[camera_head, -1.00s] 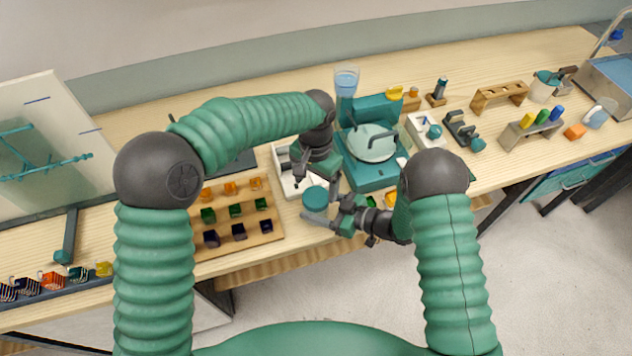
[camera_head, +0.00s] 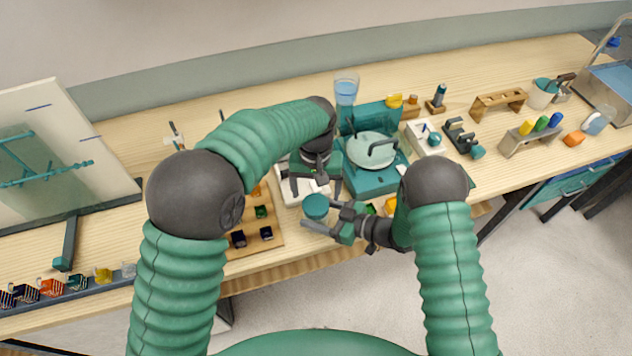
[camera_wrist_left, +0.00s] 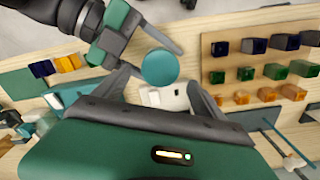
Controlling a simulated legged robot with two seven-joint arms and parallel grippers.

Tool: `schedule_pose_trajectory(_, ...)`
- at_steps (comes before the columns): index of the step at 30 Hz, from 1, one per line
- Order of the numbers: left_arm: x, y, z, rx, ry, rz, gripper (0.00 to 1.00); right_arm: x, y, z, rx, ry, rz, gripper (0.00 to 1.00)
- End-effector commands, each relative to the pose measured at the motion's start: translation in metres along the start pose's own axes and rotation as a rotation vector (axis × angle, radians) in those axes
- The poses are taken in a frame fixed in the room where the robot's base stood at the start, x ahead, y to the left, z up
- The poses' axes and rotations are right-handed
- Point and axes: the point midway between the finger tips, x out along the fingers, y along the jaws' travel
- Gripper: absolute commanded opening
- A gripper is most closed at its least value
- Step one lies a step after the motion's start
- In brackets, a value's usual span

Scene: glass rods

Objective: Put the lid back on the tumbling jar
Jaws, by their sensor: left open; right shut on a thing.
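A short round teal piece (camera_head: 315,206), either a lid or a lidded jar, is at the bench's front edge. I cannot tell which; its lower part is hidden. My right gripper (camera_head: 328,218) is shut on it from the right. In the left wrist view the round teal top (camera_wrist_left: 160,68) shows between the right gripper's dark fingers. My left gripper (camera_head: 316,181) is open and empty, just behind the teal piece and over a white tray (camera_head: 291,194). Its fingers (camera_wrist_left: 163,98) frame the tray and appear apart from the teal top.
A teal machine (camera_head: 375,182) with a round pale plate and dark handle stands close to the right. A wooden board (camera_head: 255,240) with coloured cubes is at left, partly under my left arm. A blue-filled glass (camera_head: 346,88) stands behind.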

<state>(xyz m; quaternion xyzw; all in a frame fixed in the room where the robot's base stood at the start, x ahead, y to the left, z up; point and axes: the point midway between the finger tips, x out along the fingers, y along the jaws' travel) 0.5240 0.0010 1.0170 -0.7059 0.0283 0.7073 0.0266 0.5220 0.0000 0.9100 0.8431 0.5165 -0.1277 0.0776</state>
Motion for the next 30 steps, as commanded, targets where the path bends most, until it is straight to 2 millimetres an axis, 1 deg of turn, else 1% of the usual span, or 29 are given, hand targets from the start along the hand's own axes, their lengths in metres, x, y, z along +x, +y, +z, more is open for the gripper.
schedule_pose_trajectory(1, 0.01, 0.0, 0.001, 0.0, -0.003, -0.001, 0.81, 0.0, 0.0, -0.001, -0.001, 0.002, 0.0, 0.0)
schedule_pose_trajectory(3, 0.022, 0.0, 0.001, 0.0, -0.003, -0.001, 0.81, 0.0, 0.0, -0.001, -0.001, 0.002, 0.0, 0.0)
schedule_pose_trajectory(6, 0.036, 0.0, 0.0, 0.001, -0.001, -0.001, 0.81, 0.0, 0.0, -0.001, -0.001, 0.002, 0.0, 0.0)
schedule_pose_trajectory(9, 0.045, 0.0, 0.0, 0.001, -0.001, -0.001, 0.81, 0.0, 0.0, -0.001, -0.001, 0.002, 0.0, 0.0)
schedule_pose_trajectory(12, 0.049, 0.0, 0.0, 0.001, 0.0, -0.001, 0.81, 0.0, 0.0, -0.001, -0.001, 0.002, 0.0, 0.0)
schedule_pose_trajectory(19, 0.049, 0.0, 0.0, 0.001, 0.0, -0.001, 0.81, 0.0, 0.0, -0.001, -0.001, 0.002, 0.0, 0.0)
schedule_pose_trajectory(30, 0.049, 0.0, 0.0, 0.001, 0.001, 0.0, 0.32, 0.0, 0.0, -0.001, -0.001, 0.002, 0.0, 0.0)
